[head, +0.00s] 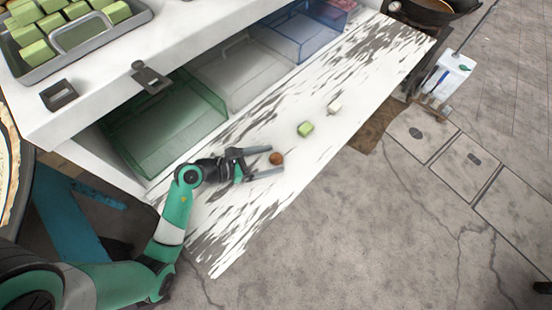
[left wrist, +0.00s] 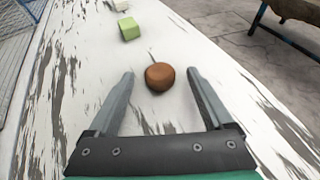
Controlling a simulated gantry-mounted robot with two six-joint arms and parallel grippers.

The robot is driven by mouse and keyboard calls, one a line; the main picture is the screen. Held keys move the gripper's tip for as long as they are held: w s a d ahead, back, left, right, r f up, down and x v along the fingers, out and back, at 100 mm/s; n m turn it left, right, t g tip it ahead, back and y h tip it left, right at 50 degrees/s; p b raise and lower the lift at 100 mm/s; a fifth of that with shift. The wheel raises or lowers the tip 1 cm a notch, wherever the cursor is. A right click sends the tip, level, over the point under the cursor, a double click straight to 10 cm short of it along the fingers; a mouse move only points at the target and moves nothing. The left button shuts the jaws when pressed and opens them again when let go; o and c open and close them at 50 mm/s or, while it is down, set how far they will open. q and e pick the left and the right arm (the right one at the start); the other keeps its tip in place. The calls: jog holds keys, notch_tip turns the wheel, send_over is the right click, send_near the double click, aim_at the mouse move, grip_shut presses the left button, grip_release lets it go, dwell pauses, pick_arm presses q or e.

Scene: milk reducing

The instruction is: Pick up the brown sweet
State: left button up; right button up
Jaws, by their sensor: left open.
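The brown sweet (head: 277,158) is a small round piece lying on the worn white board. In the left wrist view the brown sweet (left wrist: 160,76) sits ahead of and between my two finger tips. My left gripper (head: 276,160) is open around or just behind the sweet, with nothing held; its fingers (left wrist: 163,80) stand apart on either side. I cannot tell whether either finger touches the sweet. My right gripper is not in view.
A green cube (head: 305,129) and a white piece (head: 335,107) lie farther along the board (head: 240,215). Green, clear and blue bins (head: 170,130) stand under the shelf behind. A tray of green cubes (head: 75,37) is on the shelf.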

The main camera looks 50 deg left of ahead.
pick_arm(q)
grip_shut()
dwell(0.3)
jog(key=shift+r+p, duration=0.4)
jog(key=shift+r, duration=0.15)
notch_tip(320, 180, up, 3)
jog(key=shift+r+p, duration=0.1)
jog(key=shift+p, duration=0.85)
jog(key=s+d+r+p, duration=0.3)
jog(key=s+r, duration=0.1)
jog(key=s, duration=0.2)
jog(key=s+d+r+p, duration=0.3)
jog(key=s+r+p, duration=0.1)
jog(key=s, duration=0.2)
jog(key=shift+s+d+r, duration=0.2)
jog(key=shift+d+r, duration=0.1)
jog(key=shift+r, duration=0.1)
